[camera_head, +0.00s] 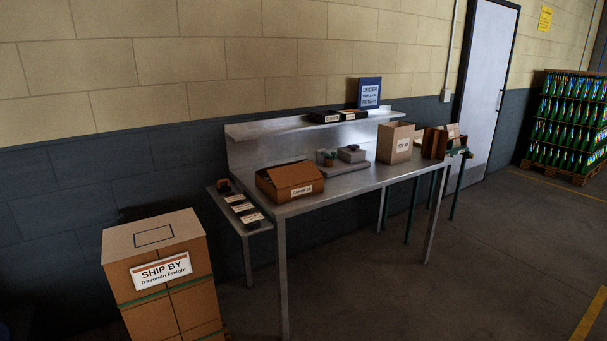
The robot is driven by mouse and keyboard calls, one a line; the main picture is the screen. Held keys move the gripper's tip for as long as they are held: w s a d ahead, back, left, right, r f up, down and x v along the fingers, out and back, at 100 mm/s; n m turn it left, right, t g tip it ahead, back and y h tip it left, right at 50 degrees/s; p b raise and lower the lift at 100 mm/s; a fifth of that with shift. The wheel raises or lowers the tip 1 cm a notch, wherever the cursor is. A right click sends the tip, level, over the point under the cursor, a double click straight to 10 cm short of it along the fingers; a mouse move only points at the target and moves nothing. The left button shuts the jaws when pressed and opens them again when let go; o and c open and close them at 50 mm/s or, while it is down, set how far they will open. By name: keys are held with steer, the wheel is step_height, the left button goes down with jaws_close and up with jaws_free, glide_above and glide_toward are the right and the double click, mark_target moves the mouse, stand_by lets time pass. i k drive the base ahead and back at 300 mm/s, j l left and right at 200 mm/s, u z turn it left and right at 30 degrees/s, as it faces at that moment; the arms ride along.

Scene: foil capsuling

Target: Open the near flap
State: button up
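A low brown carton (283,195) with a white label on its front sits at the left end of the metal workbench (345,187). An orange-brown flap (293,175) shows along its top; the carton is too small in view to tell exactly how each flap lies. A taller tan box (394,134) with a white label stands further right on the bench, and its top looks open. My gripper is not in view.
A large carton (200,293) with a shipping sign stands at front left. A low side shelf (225,204) holds several labelled dark items. A grey block fixture (343,167) sits mid-bench. Open-sided brown boxes (437,143) stand at the right end. The floor at right (500,270) is clear.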

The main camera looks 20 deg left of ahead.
mark_target(283, 177)
steer(key=i+j+u, duration=0.1)
steer(key=i+u, duration=0.6)
steer(key=i, duration=0.2)
